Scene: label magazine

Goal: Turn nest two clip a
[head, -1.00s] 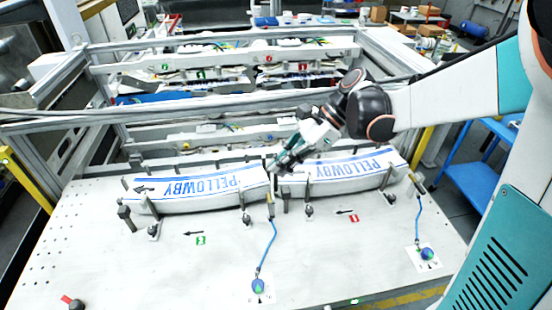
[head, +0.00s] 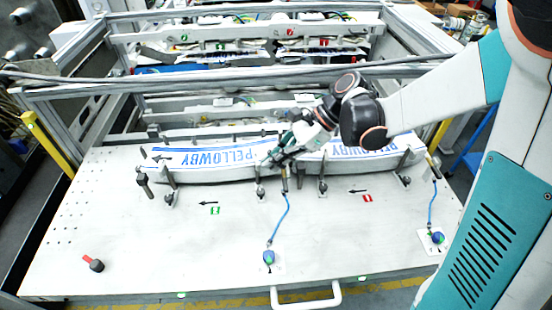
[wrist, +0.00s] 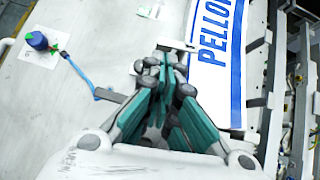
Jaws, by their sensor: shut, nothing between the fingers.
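Nest two, marked by a green "2" tag (head: 215,210), holds a long curved white label strip with blue PELLOWBY print (head: 228,157). Dark upright clips stand along its front edge: one near the left end (head: 168,182) and one near the right end (head: 261,184). I cannot tell which is clip a. My gripper (head: 272,161) is shut and empty over the right end of nest two. In the wrist view my gripper (wrist: 172,58) has its teal fingers beside the printed strip (wrist: 215,60), with a small pale piece at the fingertips. Contact with it is unclear.
Nest one, with a red "1" tag (head: 367,198) and its own strip (head: 362,152), lies to the right, partly behind my arm. Blue hoses run to plugs (head: 268,257) and (head: 437,237). The front plate is largely clear.

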